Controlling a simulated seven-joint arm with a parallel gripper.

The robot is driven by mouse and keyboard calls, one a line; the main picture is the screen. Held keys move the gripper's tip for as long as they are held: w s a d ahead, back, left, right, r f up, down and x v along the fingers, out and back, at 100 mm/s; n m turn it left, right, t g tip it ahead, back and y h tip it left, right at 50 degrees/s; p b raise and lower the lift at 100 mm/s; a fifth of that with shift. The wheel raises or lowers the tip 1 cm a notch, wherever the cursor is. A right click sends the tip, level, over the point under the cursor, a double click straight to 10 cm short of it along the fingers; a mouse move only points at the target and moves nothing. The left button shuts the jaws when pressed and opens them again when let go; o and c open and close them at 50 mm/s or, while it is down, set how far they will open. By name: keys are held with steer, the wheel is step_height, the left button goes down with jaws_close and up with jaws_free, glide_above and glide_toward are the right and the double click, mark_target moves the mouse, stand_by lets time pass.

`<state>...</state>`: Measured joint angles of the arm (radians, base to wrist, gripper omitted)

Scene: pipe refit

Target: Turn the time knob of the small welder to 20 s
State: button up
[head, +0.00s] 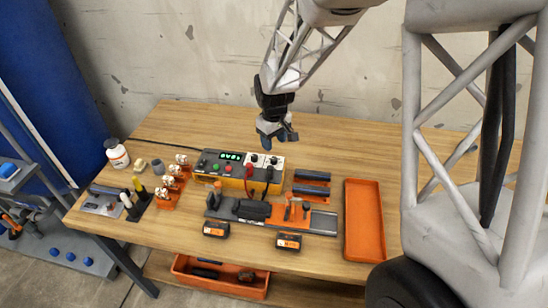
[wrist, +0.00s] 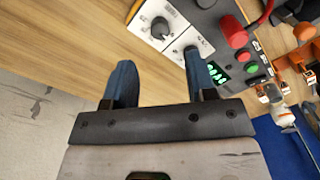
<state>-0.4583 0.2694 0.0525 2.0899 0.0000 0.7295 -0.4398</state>
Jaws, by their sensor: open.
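The small welder (head: 228,180) is a grey and yellow box on the bench, with a lit green display (head: 231,156), coloured buttons and two dark knobs on white panels. One knob (head: 254,158) is left of the other (head: 274,161). The wrist view shows one knob (wrist: 160,28) with its dial marks; a finger partly covers the other white panel. Labels are too small to tell which knob is for time. My gripper (head: 274,139) is open and empty, above and behind the panel. Its blue fingertips (wrist: 157,62) are apart from the clearly seen knob.
Red and black leads plug into the welder's front. Orange pipe clamps (head: 297,210) stand on a grey rail before it. White-topped fittings (head: 168,182) stand at left, an empty orange tray (head: 363,220) at right. The bench behind the welder is mostly clear.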

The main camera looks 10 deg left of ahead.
mark_target(274, 159)
steer(key=shift+f, duration=3.85)
steer(key=c, duration=0.9)
